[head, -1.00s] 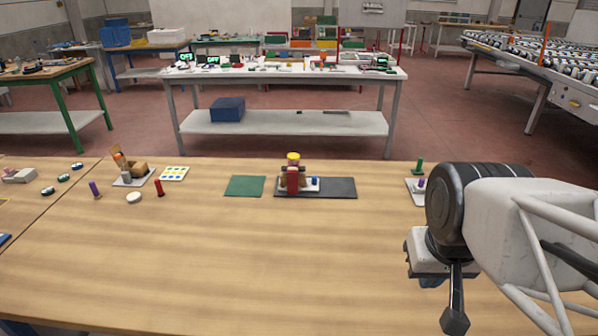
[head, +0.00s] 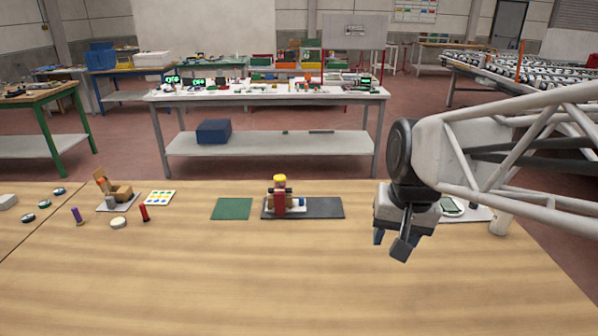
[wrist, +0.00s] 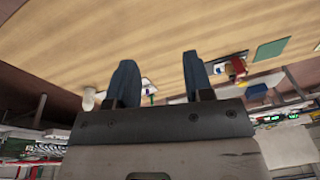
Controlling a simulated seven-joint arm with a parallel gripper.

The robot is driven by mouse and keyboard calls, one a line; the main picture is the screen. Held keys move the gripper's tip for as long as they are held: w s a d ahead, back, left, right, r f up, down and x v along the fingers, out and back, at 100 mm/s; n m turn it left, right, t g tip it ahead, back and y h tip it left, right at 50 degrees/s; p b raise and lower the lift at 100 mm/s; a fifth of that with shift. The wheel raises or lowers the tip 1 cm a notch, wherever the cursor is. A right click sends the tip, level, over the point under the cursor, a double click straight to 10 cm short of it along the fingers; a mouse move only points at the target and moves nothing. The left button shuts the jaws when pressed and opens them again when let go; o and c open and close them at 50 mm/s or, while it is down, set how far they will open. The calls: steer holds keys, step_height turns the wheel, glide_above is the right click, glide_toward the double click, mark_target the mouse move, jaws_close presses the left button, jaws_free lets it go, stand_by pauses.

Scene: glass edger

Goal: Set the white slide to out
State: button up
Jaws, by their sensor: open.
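My gripper (head: 390,242) is open above the right part of the wooden table, fingers pointing down. In the wrist view its two dark fingers (wrist: 158,66) stand apart with nothing held between them. No part is clearly recognisable as the white slide. A small device with a red block (head: 280,204), a yellow top and white parts (head: 299,204) sits on a dark mat left of my gripper. Behind my wrist, a white plate (head: 478,213) carries a round white piece with a dark green top (head: 452,206); my arm hides part of it.
A green mat (head: 232,209) lies left of the dark mat (head: 325,208). Further left are a red peg (head: 144,212), a purple peg (head: 77,216) and a white disc (head: 118,223). A white post (head: 501,221) stands at right. The table's front is clear.

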steer(key=w+a+m+g+y, duration=0.1)
steer(key=w+a+m, duration=0.2)
steer(key=w, duration=1.3)
steer(key=m+g+y, duration=0.2)
steer(key=m+g, duration=0.1)
steer(key=m, duration=0.5)
glide_above(302, 198)
steer(key=w+d, duration=0.1)
steer(key=d, duration=0.2)
step_height(302, 198, down, 21)
steer(key=shift+w+r, duration=0.15)
steer(key=shift+a, duration=0.1)
steer(key=shift+x, duration=3.95)
steer(key=shift+a+r, duration=0.1)
steer(key=shift+a, duration=0.05)
jaws_close()
